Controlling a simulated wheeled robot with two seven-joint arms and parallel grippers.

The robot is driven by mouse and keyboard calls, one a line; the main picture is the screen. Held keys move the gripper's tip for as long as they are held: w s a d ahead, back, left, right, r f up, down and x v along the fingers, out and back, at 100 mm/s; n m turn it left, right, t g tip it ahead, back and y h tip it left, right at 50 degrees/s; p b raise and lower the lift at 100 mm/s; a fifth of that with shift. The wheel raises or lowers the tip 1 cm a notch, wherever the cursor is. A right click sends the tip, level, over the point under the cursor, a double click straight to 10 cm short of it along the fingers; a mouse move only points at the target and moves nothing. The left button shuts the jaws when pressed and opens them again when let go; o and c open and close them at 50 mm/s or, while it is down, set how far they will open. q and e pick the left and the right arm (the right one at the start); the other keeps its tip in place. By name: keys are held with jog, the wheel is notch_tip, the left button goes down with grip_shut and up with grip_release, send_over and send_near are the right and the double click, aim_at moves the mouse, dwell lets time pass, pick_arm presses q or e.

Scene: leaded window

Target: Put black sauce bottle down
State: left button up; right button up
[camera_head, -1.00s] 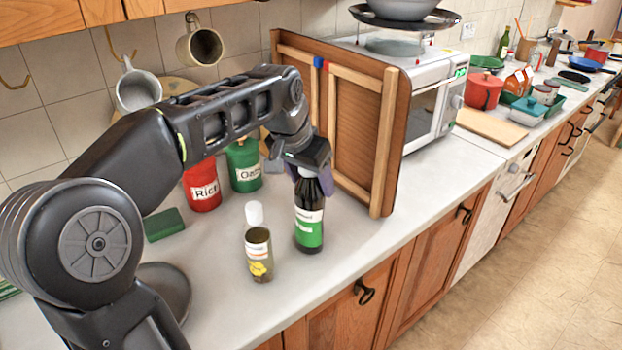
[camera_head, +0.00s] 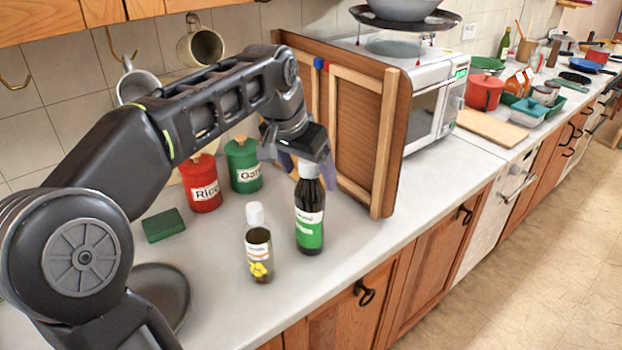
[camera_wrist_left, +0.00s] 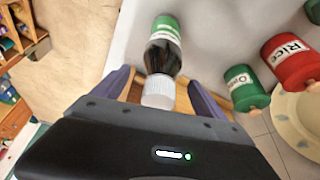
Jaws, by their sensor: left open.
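The black sauce bottle (camera_head: 310,212), dark with a white cap and a green-and-white label, stands upright on the white counter (camera_head: 370,245) near its front edge. In the left wrist view the bottle (camera_wrist_left: 164,50) shows with its white cap between the spread fingers. My left gripper (camera_head: 308,166) is open at the bottle's top, with a finger to either side of the cap and clear space between them (camera_wrist_left: 160,92). The head view partly hides the far finger. My right gripper is not in view.
A smaller white-capped bottle (camera_head: 258,250) stands just left of the black one. Red (camera_head: 202,186) and green (camera_head: 243,166) canisters and a green sponge (camera_head: 164,225) are behind. A brown wooden framed panel (camera_head: 355,130) leans close on the right, beside the microwave (camera_head: 430,105).

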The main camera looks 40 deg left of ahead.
pick_arm(q)
jog(key=v, duration=0.8)
jog(key=shift+s+r, duration=0.15)
jog(key=shift+r, duration=0.15)
